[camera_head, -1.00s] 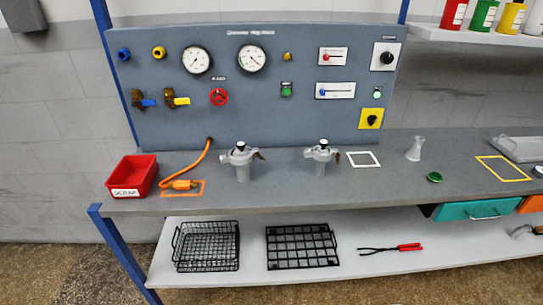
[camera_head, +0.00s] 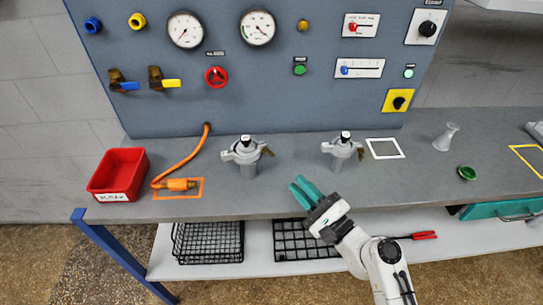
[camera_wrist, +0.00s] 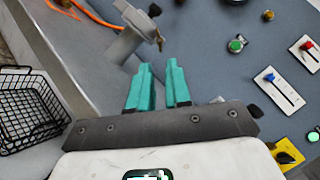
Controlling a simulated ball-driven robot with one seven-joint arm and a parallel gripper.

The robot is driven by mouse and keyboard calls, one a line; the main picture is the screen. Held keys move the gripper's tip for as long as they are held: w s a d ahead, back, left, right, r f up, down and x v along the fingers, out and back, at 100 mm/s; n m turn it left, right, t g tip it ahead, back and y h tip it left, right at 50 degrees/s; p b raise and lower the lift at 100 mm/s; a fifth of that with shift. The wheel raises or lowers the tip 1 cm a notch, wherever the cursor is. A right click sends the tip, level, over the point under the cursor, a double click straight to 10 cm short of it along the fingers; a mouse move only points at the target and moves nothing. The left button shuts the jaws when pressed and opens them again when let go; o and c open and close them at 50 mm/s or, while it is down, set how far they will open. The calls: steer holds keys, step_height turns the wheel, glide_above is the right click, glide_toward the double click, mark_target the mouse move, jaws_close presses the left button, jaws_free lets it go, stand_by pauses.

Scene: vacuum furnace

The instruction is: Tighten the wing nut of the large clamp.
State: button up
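Two grey clamps stand on the bench. The left clamp (camera_head: 246,156) looks slightly larger than the right clamp (camera_head: 341,150). Each has a black-topped knob and a brownish wing nut on its right side; the left one's wing nut (camera_head: 267,150) is small here. My gripper (camera_head: 305,190) has teal fingers, parted by a narrow gap with nothing between them. It is over the front bench edge, right of the left clamp and apart from both. In the wrist view, the left clamp (camera_wrist: 126,38) and its wing nut (camera_wrist: 159,40) lie beyond my fingertips (camera_wrist: 158,66).
A red bin (camera_head: 118,172) and an orange hose (camera_head: 180,160) lie left of the clamps. The panel (camera_head: 240,100) with valves and gauges rises behind. Wire baskets (camera_head: 208,242) sit on the lower shelf. A white-outlined square (camera_head: 385,149) is clear.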

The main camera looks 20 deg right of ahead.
mark_target(269, 155)
steer(key=p+x, duration=0.2)
steer(key=x, duration=0.8)
steer(key=shift+s+a, duration=0.1)
jaws_close()
